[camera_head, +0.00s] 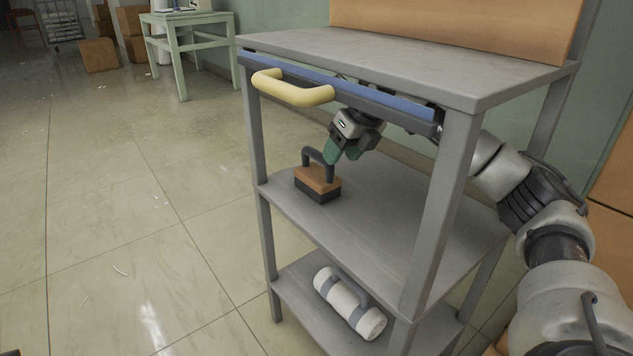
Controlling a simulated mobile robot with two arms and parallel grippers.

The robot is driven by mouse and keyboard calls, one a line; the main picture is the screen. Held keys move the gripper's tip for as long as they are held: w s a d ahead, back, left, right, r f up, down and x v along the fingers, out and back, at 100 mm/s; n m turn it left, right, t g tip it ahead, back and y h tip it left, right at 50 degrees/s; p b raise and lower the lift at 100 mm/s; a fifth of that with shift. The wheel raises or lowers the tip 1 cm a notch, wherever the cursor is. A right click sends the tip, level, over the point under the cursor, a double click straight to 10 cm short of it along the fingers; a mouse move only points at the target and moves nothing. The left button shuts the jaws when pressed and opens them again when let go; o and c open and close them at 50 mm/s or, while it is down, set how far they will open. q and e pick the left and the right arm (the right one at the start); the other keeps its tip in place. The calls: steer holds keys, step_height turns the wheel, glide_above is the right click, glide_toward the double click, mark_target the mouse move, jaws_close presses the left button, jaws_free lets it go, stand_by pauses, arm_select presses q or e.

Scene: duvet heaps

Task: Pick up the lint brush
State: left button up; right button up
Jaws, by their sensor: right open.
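The lint brush (318,181) appears to be the brown block with a dark base and a dark arched handle. It sits on the middle shelf (385,211) of a grey rack, near the shelf's left edge. My right gripper (343,154) has greenish fingers and reaches in under the top shelf from the right. It is open, just right of the brush's handle and very close to it. Whether a finger touches the handle I cannot tell. Part of my right arm is hidden behind the rack's front post and top. My left gripper is not in view.
The rack's top board (420,62) and a drawer front with a yellow handle (292,90) hang low over the gripper. A white roll with grey bands (349,303) lies on the bottom shelf. A pale green table (188,20) and cardboard boxes (98,55) stand far back. The left floor is mostly clear.

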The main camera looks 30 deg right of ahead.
mark_target(321, 153)
steer(key=shift+w+a, duration=0.55)
steer(key=shift+w, duration=0.35)
steer(key=shift+w+a+f+b, duration=0.4)
steer(key=shift+w+f+b, duration=0.1)
steer(key=shift+w, duration=0.15)
steer(key=shift+w+a+f+b, duration=0.4)
steer(key=shift+w+f+b, duration=0.05)
steer(key=shift+w, duration=0.15)
steer(key=shift+w+f, duration=0.2)
steer(key=shift+f, duration=0.25)
steer(key=shift+r, duration=0.1)
jaws_close()
